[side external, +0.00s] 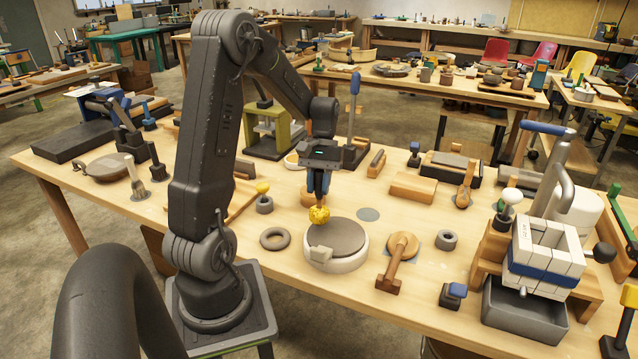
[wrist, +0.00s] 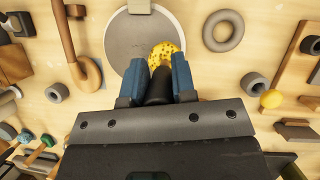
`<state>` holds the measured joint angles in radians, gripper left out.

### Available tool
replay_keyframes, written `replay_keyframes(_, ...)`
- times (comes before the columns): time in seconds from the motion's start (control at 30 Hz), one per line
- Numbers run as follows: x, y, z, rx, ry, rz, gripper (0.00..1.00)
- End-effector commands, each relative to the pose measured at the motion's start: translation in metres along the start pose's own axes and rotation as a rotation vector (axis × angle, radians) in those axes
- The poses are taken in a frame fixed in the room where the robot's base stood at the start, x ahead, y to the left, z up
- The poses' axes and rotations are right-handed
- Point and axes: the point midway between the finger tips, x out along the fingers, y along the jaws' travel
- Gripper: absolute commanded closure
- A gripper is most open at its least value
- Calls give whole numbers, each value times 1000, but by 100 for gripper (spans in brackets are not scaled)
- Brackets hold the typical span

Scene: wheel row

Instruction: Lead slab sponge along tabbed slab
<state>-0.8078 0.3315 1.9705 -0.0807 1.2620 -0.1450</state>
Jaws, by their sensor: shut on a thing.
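The slab sponge (side external: 319,215) is a yellow, pitted ball on the end of a short dark handle (wrist: 158,86). My gripper (side external: 318,190) points down and is shut on that handle between its blue fingers. The gripper also shows in the wrist view (wrist: 159,80). The tabbed slab (side external: 338,237) is a grey disc on a round white base, with a pale tab (side external: 320,253) at its front. In the wrist view, the sponge (wrist: 165,62) overlaps the slab's (wrist: 138,38) edge opposite the tab (wrist: 138,6). I cannot tell whether it touches the slab.
A grey ring (side external: 275,238) lies left of the slab. A wooden tool with a round head (side external: 402,245) lies to its right, beside a small grey cylinder (side external: 446,239).

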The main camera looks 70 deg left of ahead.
Motion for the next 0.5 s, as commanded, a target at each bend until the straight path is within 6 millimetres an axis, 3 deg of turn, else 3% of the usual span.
replay_keyframes(0.13,11,0,-4,0,-2,0,100)
replay_keyframes(0.5,12,0,-6,0,0,0,100)
